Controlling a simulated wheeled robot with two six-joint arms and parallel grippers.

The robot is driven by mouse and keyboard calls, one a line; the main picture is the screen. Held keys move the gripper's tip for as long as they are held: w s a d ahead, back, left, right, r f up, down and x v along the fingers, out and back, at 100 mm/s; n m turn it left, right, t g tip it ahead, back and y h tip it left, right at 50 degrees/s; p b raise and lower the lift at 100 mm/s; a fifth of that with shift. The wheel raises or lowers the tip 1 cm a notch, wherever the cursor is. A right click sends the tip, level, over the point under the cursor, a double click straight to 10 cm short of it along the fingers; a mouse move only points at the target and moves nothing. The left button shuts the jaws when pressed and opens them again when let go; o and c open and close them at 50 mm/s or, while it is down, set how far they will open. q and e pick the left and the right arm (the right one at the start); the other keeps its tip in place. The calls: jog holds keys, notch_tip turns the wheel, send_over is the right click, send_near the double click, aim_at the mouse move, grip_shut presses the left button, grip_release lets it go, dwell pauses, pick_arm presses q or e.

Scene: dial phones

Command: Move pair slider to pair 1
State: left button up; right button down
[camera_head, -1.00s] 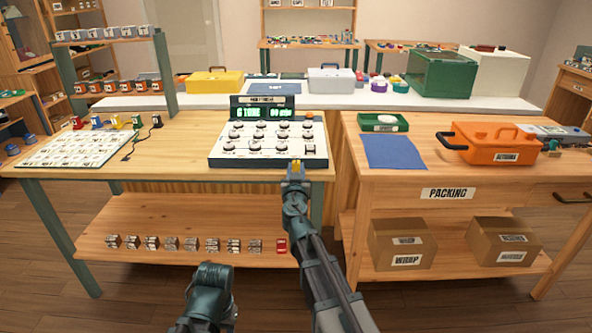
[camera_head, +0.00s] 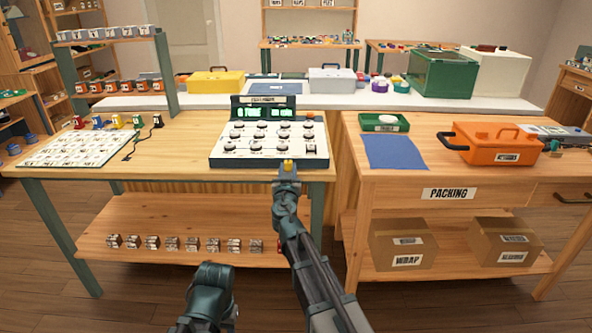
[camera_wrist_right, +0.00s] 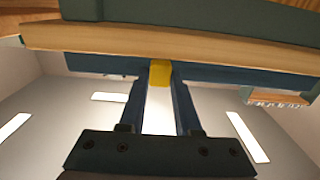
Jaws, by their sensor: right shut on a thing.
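The yellow knob of the pair slider (camera_head: 288,163) shows at the front edge of the table, just below the right part of the white test panel (camera_head: 262,160). My right gripper (camera_head: 287,170) is shut on this knob. In the right wrist view the yellow knob (camera_wrist_right: 160,72) sits between the two fingertips (camera_wrist_right: 160,85), against a dark blue strip below the table edge. The slider's pair marks cannot be read. The panel has several round knobs and a green lit display (camera_head: 262,113) with blurred text.
A sheet of small cards (camera_head: 75,149) and several coloured plugs lie on the left of the table. A lower shelf (camera_head: 180,225) holds several small blocks. The packing table (camera_head: 440,175) stands to the right with a blue mat (camera_head: 394,152) and an orange toolbox (camera_head: 490,143).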

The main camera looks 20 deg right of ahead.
aim_at(240, 162)
jog(key=w+a, duration=0.1)
jog(key=a, duration=0.4)
jog(key=w+a, duration=0.2)
jog(key=a, duration=0.3)
jog(key=w+a, duration=0.1)
jog(key=a, duration=0.4)
jog(key=shift+w, duration=0.15)
jog(key=shift+a, duration=0.15)
jog(key=c, duration=0.7)
grip_release()
jog(key=shift+o, duration=0.5)
